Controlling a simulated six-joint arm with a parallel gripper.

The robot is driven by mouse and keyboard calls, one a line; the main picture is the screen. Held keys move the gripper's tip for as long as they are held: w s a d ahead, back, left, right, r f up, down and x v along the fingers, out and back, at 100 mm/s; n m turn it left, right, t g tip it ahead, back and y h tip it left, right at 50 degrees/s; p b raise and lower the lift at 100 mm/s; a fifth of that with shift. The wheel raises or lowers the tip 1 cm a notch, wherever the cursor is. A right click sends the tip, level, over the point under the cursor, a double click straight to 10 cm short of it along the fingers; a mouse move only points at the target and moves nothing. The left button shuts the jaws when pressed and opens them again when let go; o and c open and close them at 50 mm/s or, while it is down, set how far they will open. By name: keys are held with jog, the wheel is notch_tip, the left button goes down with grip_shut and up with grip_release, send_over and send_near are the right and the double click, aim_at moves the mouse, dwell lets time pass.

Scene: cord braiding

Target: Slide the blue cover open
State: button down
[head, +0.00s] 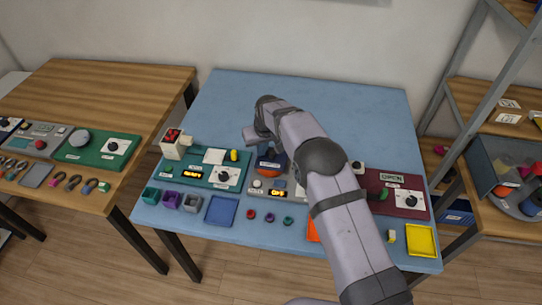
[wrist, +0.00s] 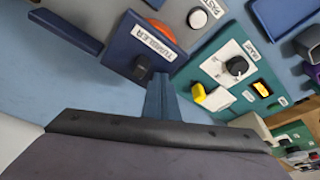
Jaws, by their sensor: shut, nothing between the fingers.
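The blue cover (wrist: 146,38) is a dark blue plate with a white TUMBLER label and a small dark knob (wrist: 141,66) at its near edge. An orange dome (wrist: 158,30) shows partly behind it. My gripper (wrist: 161,82) is shut and empty. In the wrist view its fingertips overlap the cover's near edge, just beside the knob; I cannot tell whether they touch it.
A dark blue bar (wrist: 65,31) lies left of the cover. A teal panel (head: 193,164) with a dial and a yellow knob (wrist: 213,97) stands beside it. A maroon panel (head: 397,189) is on the right. Trays and small rings lie in front; the blue table's back is clear.

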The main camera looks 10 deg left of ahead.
jog(key=shift+s+d+f, duration=0.1)
jog(key=shift+d+f, duration=0.05)
jog(key=shift+d, duration=1.55)
jog(key=shift+s+d+f, duration=0.1)
jog(key=shift+d+f, duration=0.05)
jog(key=shift+d, duration=1.5)
jog(key=shift+s+d+f, duration=0.1)
jog(key=shift+d+f, duration=0.05)
jog(key=shift+d, duration=1.55)
jog(key=shift+a, duration=0.6)
jog(key=shift+r, duration=0.15)
notch_tip(320, 180, up, 11)
jog(key=p, duration=0.7)
jog(key=shift+w+r, duration=0.15)
jog(key=shift+w, duration=0.15)
jog(key=shift+a, duration=0.1)
